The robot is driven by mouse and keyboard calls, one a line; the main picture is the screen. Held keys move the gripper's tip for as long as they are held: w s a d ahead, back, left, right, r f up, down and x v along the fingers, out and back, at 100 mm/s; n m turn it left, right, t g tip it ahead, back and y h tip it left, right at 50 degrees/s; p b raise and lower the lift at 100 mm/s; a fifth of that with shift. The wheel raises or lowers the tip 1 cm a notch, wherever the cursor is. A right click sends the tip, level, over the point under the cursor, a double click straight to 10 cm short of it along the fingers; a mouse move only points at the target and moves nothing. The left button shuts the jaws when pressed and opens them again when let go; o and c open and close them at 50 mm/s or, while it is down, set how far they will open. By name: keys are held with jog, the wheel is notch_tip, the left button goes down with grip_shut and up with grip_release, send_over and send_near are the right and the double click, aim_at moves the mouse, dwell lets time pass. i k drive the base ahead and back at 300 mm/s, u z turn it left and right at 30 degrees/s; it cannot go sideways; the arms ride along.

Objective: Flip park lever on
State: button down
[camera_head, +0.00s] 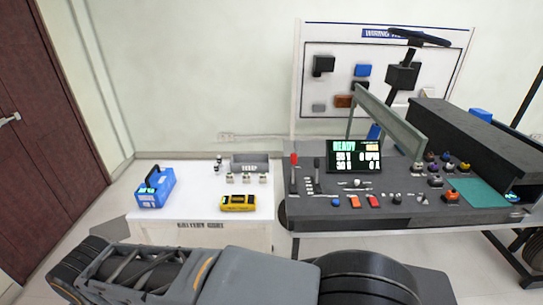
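A red-topped lever (294,168) stands upright at the left end of the grey console (345,216). A black-handled lever (316,172) stands just to its right, with a column of small pale marks beside it. No readable label shows which one is the park lever, and their exact settings are too small to tell. My arm lies across the bottom of the view, in front of the cart and console. My gripper is not in view.
A lit display (355,157) reads READY. Several coloured buttons line the console's front. A steering wheel (418,37) rises behind it. A white cart (200,228) on the left holds a blue battery (155,188) and a yellow meter (238,202).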

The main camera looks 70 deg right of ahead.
aim_at(294, 157)
jog(key=z, duration=0.35)
jog(key=i, duration=0.7)
jog(key=z, duration=1.25)
jog(key=i, duration=0.6)
jog(key=z, duration=0.65)
